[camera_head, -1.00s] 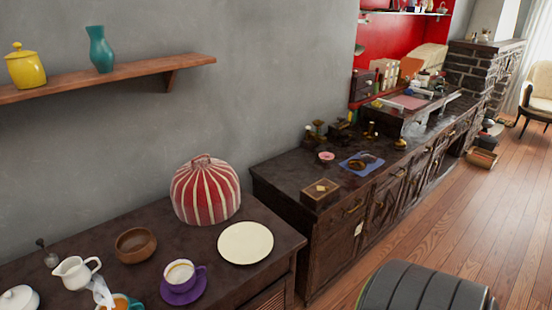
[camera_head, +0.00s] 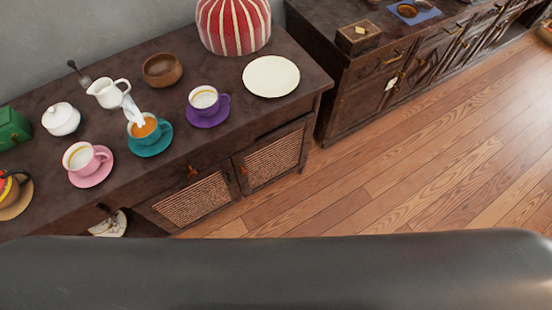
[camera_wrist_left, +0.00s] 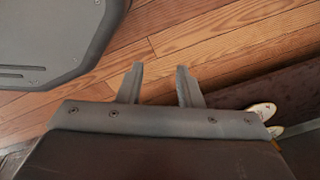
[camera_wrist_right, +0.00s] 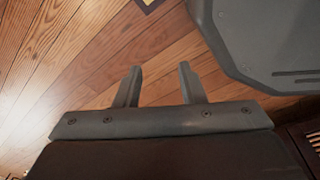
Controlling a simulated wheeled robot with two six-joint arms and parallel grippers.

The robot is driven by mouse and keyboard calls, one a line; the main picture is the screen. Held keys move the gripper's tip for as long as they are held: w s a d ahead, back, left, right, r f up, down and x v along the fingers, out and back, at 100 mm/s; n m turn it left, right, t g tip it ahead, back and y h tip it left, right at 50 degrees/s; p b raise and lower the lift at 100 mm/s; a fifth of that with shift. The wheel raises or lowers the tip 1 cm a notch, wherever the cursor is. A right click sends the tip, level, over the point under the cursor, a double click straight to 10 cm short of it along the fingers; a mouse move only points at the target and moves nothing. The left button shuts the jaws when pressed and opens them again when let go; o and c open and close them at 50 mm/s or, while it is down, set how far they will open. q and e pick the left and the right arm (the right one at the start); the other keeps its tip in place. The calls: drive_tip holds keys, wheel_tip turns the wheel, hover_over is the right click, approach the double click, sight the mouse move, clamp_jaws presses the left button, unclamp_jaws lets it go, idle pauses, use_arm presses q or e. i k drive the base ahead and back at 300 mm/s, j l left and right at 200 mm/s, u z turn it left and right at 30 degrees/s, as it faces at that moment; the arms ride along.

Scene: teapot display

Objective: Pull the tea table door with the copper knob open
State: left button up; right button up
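The dark wooden tea table (camera_head: 135,180) runs along the left in the head view. Its front has two woven-panel doors, a left door (camera_head: 200,198) and a right door (camera_head: 275,158), and both look shut. A small copper-coloured knob (camera_head: 192,172) shows at the top of the left door. A small fitting (camera_head: 243,170) shows near the seam; its material is too small to tell. My left gripper (camera_wrist_left: 161,85) is open and empty over the wooden floor. My right gripper (camera_wrist_right: 160,85) is also open and empty over the floor. Neither gripper shows in the head view.
On the tabletop stand a teal cup (camera_head: 148,130), a purple cup (camera_head: 207,103), a pink cup (camera_head: 82,160), a white plate (camera_head: 271,76) and a red striped cover (camera_head: 233,25). A dark cabinet (camera_head: 350,100) stands to the right. The wooden floor (camera_head: 420,170) in front is clear.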

sight(273, 157)
drive_tip(key=k+l, duration=0.15)
drive_tip(key=l, duration=0.25)
drive_tip(key=k+l, duration=0.2)
drive_tip(key=l, duration=0.15)
drive_tip(key=k+l, duration=0.15)
drive_tip(key=l, duration=0.25)
drive_tip(key=k+l+u, duration=0.1)
drive_tip(key=l, duration=0.25)
drive_tip(key=k+l, duration=0.3)
drive_tip(key=l, duration=0.05)
